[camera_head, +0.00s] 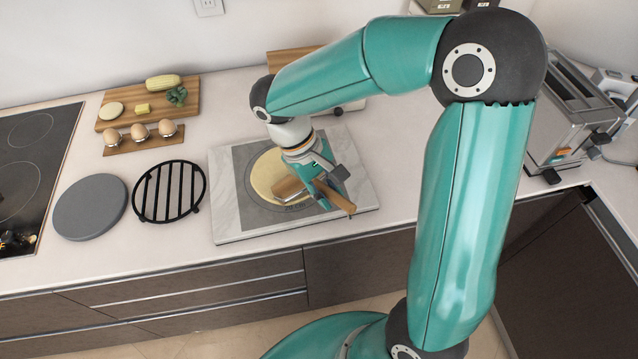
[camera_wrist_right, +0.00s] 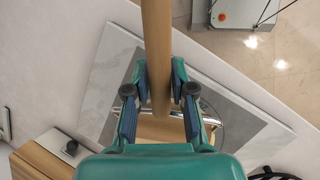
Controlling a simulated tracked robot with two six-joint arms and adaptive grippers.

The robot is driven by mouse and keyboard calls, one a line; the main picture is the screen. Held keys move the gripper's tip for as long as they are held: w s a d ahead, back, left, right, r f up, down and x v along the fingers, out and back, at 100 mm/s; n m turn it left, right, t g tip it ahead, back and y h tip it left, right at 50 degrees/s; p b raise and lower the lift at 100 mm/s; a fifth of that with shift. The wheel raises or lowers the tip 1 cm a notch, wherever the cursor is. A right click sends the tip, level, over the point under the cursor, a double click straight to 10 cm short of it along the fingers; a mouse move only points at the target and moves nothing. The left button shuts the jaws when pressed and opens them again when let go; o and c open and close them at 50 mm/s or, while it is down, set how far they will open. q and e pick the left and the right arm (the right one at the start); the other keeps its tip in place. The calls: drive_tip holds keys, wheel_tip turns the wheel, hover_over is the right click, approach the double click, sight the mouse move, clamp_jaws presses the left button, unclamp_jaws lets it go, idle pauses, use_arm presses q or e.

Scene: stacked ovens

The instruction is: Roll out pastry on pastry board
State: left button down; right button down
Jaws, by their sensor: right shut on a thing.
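The pastry board (camera_head: 228,222) is a pale marble slab with a grey middle, lying on the counter. It also shows in the right wrist view (camera_wrist_right: 222,92). A round, flat pale pastry (camera_head: 264,170) lies on its middle, partly hidden by my gripper. My right gripper (camera_head: 318,183) is over the board, shut on a wooden rolling pin (camera_head: 337,197). In the right wrist view the pin (camera_wrist_right: 156,40) runs between the two fingers. I cannot tell whether the pin touches the pastry. My left gripper is not in view.
Left of the board are a black round trivet (camera_head: 170,191), a grey disc (camera_head: 90,207) and a hob (camera_head: 30,170). Behind them are a cutting board with vegetables (camera_head: 187,87) and an egg holder (camera_head: 118,147). A toaster (camera_head: 570,115) stands at right.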

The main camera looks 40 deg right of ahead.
sight(315, 182)
drive_tip(key=shift+s, duration=0.55)
drive_tip(key=shift+w, duration=0.1)
drive_tip(key=shift+w+p, duration=0.8)
drive_tip(key=shift+w, duration=1.7)
drive_tip(key=shift+w+d+p, duration=0.15)
drive_tip(key=shift+w+p, duration=1.2)
drive_tip(key=shift+w, duration=2.35)
drive_tip(key=shift+s+f, duration=0.15)
